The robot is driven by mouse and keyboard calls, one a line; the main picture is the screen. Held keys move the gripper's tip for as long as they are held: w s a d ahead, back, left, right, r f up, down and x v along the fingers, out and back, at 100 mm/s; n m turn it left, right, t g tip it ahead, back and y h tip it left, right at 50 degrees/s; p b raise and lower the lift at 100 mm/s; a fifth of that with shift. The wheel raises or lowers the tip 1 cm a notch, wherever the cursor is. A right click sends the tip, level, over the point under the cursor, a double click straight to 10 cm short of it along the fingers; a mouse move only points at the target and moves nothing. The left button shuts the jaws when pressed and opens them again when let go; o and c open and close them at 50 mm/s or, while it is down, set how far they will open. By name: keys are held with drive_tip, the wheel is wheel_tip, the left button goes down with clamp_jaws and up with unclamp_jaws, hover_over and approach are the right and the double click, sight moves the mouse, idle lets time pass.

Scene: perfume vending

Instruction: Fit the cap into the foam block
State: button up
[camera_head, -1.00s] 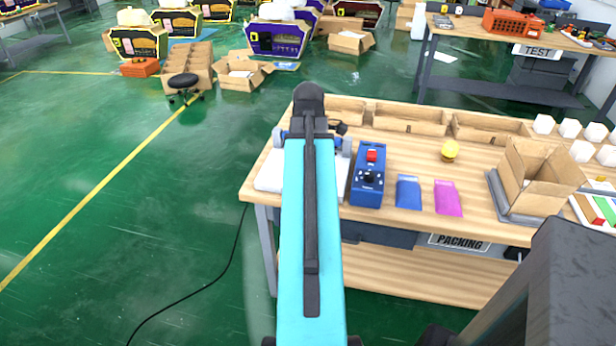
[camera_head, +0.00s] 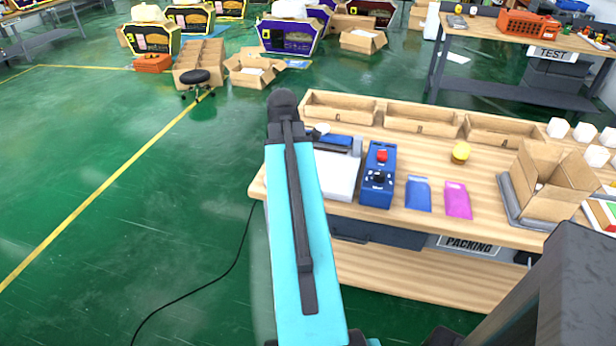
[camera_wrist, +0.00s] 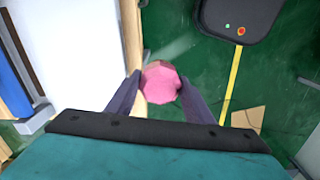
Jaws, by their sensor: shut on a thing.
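In the wrist view a pink faceted cap (camera_wrist: 162,80) sits between the two dark fingers of my gripper (camera_wrist: 161,92), which is shut on it. The floor and a strip of the table edge show behind it, so it is held in the air beside the table. In the head view the gripper and cap are hidden behind my turquoise arm. I cannot pick out the foam block for sure in either view.
The packing table (camera_head: 300,190) carries a white device (camera_head: 338,172), a blue control box (camera_head: 378,172), blue (camera_head: 418,194) and pink (camera_head: 457,200) pouches, a yellow faceted piece (camera_head: 460,152) and an open carton (camera_head: 545,185). Wooden bins (camera_head: 420,120) line its back. Green floor at left is free.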

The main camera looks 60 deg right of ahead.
drive_tip(key=w+a+f, duration=0.4)
drive_tip(key=w+a, duration=0.6)
drive_tip(key=w+a+f, duration=0.2)
drive_tip(key=w+a, duration=0.1)
drive_tip(key=a, duration=0.7)
drive_tip(key=w+a+f+m, duration=0.1)
drive_tip(key=w+a+f, duration=0.2)
drive_tip(key=a, duration=0.7)
drive_tip(key=w+a+f, duration=0.3)
drive_tip(key=w+a, duration=0.1)
drive_tip(key=a, duration=0.7)
drive_tip(key=shift+w, duration=0.4)
drive_tip(key=shift+a+f, duration=0.1)
drive_tip(key=shift+f, duration=0.05)
